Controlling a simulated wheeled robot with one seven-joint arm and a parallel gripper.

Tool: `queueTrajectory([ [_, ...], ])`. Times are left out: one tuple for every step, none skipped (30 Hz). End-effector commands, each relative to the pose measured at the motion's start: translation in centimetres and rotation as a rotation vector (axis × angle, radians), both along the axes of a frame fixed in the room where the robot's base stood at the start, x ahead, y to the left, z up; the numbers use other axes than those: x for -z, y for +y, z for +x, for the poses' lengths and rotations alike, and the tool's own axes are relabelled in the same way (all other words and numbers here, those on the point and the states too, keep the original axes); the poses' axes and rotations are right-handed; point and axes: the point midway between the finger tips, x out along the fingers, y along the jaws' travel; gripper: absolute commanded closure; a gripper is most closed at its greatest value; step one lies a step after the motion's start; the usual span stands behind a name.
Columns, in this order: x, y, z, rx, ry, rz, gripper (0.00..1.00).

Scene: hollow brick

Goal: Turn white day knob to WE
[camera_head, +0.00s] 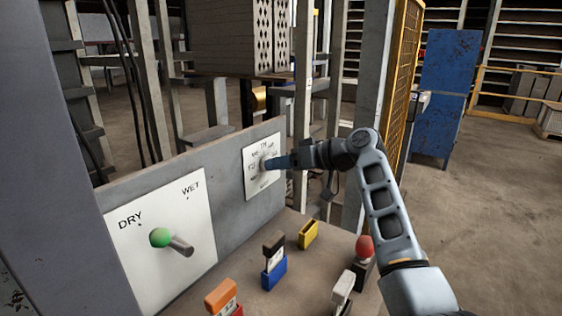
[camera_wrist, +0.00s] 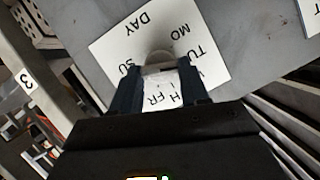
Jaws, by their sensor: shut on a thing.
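The white day knob (camera_wrist: 160,60) shows as a pale rounded shape between my fingers in the wrist view. It sits on a white dial plate (camera_wrist: 115,45) printed DAY, with MO, TU, SU and FR readable around it. The WE mark is not clearly readable; the right finger covers part of that side. In the head view the dial plate (camera_head: 252,190) is on the upright grey panel. My gripper (camera_wrist: 160,82) is shut on the knob; in the head view my gripper (camera_head: 270,163) reaches the dial from the right and hides the knob. Its pointing direction is unclear.
Below, the ledge holds a yellow block (camera_head: 308,234), a blue-based switch (camera_head: 273,272), an orange-topped one (camera_head: 221,295) and a red ball knob (camera_head: 364,246). Floor is open at right.

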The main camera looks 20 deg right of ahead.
Motion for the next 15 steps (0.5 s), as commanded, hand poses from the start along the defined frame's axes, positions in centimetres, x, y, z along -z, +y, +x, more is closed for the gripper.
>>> queueTrajectory([
  [-0.12,-0.07,0.09,0.0,0.025,0.036,0.86],
  [-0.07,-0.11,0.11,0.001,0.041,0.058,0.86],
  [-0.08,-0.11,0.14,0.001,0.062,0.088,0.86],
  [-0.07,-0.13,0.15,0.001,0.078,0.109,0.86],
  [-0.02,-0.14,0.17,0.0,0.093,0.129,0.86],
  [-0.02,-0.17,0.18,0.0,0.112,0.158,0.86],
  [-0.01,-0.2,0.2,0.001,0.126,0.176,0.86],
  [0.05,-0.23,0.22,0.001,0.14,0.196,0.86],
  [0.07,-0.25,0.24,0.001,0.158,0.22,0.86],
  [0.08,-0.25,0.24,0.001,0.17,0.238,0.86],
  [0.12,-0.26,0.24,0.001,0.182,0.254,0.86],
  [0.17,-0.28,0.26,0.001,0.198,0.274,0.86],
  [0.16,-0.29,0.26,0.001,0.209,0.288,0.86],
  [0.15,-0.31,0.27,0.001,0.217,0.302,0.86],
  [0.16,-0.33,0.28,0.0,0.23,0.319,0.86],
])
